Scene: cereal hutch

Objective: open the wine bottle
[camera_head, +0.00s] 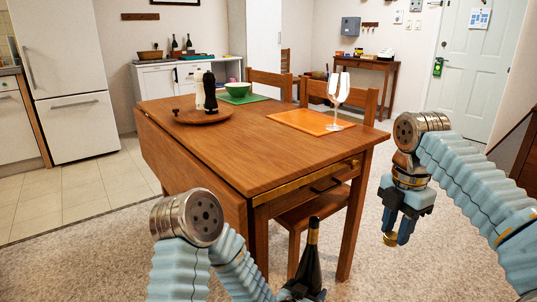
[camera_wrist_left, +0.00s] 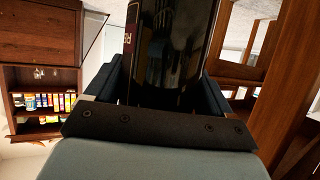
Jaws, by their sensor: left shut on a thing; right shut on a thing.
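A dark wine bottle (camera_head: 311,262) stands roughly upright at the bottom of the head view, in front of the table. Its neck has a gold band; whether its mouth is closed is too small to tell. My left gripper (camera_head: 302,291) is shut around the bottle's body. In the left wrist view, the bottle (camera_wrist_left: 170,50) fills the space between the dark fingers, with part of a label at its left side. My right gripper (camera_head: 397,234) points down, to the right of and above the bottle, apart from it. It is shut on a small brass-coloured round thing (camera_head: 390,241).
The wooden table (camera_head: 215,150) is close ahead, with a chair (camera_head: 325,215) at its near right side. On it are an orange mat (camera_head: 295,121), a glass with a white napkin (camera_head: 338,95), a green bowl (camera_head: 238,89) and a round tray (camera_head: 215,117) with shakers. Carpet on the right is clear.

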